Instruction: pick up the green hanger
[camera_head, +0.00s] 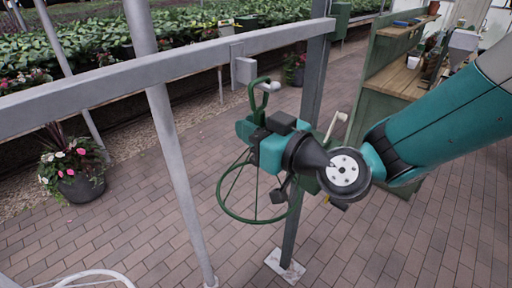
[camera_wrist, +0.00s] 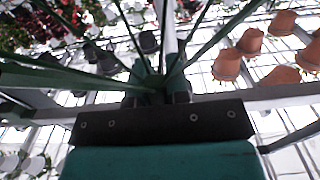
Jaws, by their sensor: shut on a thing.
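The green hanger (camera_head: 222,197) is in the middle of the head view, with a hook at the top, thin rods and a wide ring at the bottom. The hook is at a short peg (camera_head: 270,87) on the grey rail; I cannot tell whether they touch. My gripper (camera_head: 257,134) is shut on the hanger's stem just below the hook, and its body hides part of the rods. In the wrist view the green rods (camera_wrist: 205,48) fan out from a hub between the two dark fingers of my gripper (camera_wrist: 158,90).
A grey rail (camera_head: 150,72) on posts crosses in front, with a plate (camera_head: 245,70) beside the peg. A flower pot (camera_head: 82,185) stands at left. A green wooden bench (camera_head: 385,90) is behind my arm. The brick floor is mostly open.

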